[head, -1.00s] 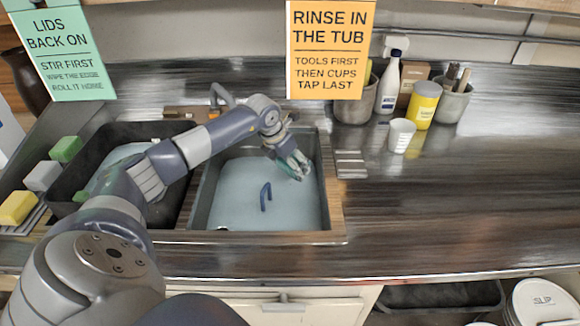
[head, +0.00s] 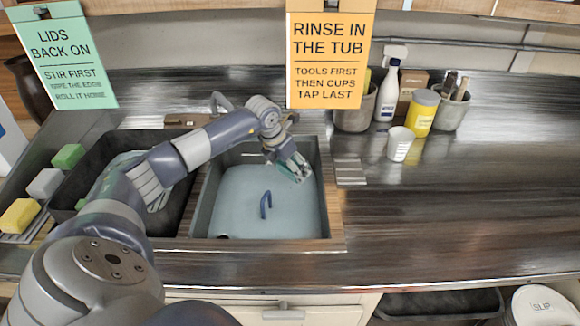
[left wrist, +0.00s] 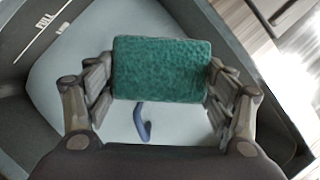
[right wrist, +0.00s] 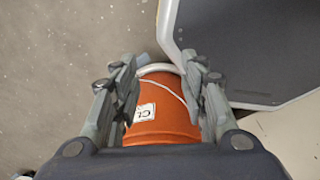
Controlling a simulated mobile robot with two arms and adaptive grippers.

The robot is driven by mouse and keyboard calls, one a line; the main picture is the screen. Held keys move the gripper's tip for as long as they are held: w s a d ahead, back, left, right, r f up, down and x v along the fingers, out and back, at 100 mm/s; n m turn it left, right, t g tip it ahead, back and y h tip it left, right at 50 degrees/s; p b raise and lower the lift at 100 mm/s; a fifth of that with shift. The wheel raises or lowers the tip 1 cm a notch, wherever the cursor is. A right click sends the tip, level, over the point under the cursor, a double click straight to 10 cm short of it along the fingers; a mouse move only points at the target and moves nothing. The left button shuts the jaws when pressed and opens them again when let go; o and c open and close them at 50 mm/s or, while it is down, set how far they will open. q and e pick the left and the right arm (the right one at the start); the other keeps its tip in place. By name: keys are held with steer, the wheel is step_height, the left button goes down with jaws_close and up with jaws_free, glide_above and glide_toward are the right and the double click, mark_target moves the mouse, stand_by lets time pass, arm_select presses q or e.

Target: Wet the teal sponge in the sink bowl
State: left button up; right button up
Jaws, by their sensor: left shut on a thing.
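My left gripper (head: 291,168) reaches over the right-hand sink bowl (head: 323,195), which holds pale blue water. It is shut on the teal sponge, which is mostly hidden in the head view. In the left wrist view the teal sponge (left wrist: 162,70) sits flat between both fingers of the left gripper (left wrist: 160,80), over the water. I cannot tell whether the sponge touches the water. My right gripper (right wrist: 165,95) shows only in the right wrist view, with its fingers apart and an orange bucket (right wrist: 163,120) beyond them.
A blue hooked piece (head: 265,204) stands up in the water near the gripper. A dark basin (head: 72,185) lies left, with green (head: 68,156), grey (head: 45,183) and yellow (head: 19,215) sponges beside it. A white cup (head: 399,144) stands right. The right counter is largely clear.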

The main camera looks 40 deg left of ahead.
arm_select(q)
step_height(320, 180, up, 8)
steer(key=p, duration=0.4)
steer(key=shift+f+p, duration=0.2)
steer(key=shift+p, duration=0.2)
